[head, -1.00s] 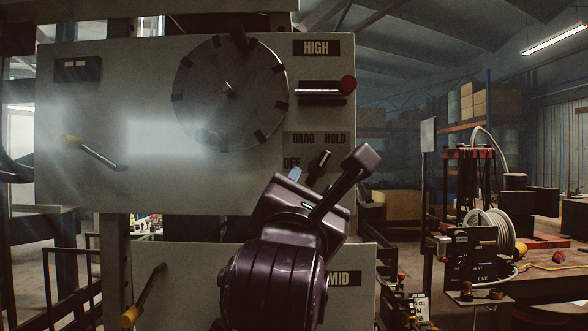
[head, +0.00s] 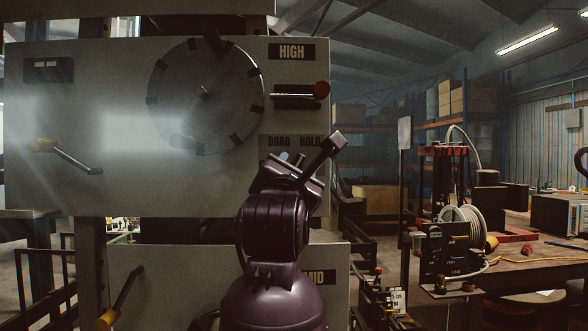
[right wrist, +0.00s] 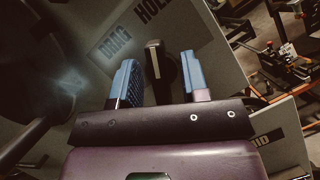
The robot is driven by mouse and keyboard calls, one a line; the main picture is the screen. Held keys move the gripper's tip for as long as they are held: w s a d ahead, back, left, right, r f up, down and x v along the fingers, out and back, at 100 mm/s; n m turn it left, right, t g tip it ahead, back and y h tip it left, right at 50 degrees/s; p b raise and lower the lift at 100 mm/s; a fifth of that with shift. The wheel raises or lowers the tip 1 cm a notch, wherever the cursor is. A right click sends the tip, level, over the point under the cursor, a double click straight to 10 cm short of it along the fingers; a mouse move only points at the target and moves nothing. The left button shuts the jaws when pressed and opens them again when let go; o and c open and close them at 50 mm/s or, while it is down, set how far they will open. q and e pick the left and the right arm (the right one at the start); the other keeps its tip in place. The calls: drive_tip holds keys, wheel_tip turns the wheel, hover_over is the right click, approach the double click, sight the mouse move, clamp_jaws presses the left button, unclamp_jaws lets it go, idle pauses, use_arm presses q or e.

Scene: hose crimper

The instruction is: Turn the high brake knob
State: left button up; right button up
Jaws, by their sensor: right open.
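The high panel (head: 120,120) is a grey plate with a HIGH label (head: 291,51). The brake knob (right wrist: 158,72) is dark with a light pointer line, and stands by the DRAG and HOLD lettering in the right wrist view. In the head view my right gripper (head: 291,158) covers the knob and the OFF mark. In the right wrist view the gripper (right wrist: 157,66) is open, with one blue finger on each side of the knob. Gaps show between knob and fingers; the knob looks untouched. My left gripper is not in view.
A large notched disc (head: 205,97) and a red-tipped lever (head: 302,90) sit above the knob area. A yellow-handled lever (head: 65,155) is at left. The MID panel (head: 180,270) stands below. A bench with a hose reel (head: 462,222) is at right.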

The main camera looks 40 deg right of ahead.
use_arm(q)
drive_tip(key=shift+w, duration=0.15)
use_arm(e)
drive_tip(key=shift+w+d, duration=0.1)
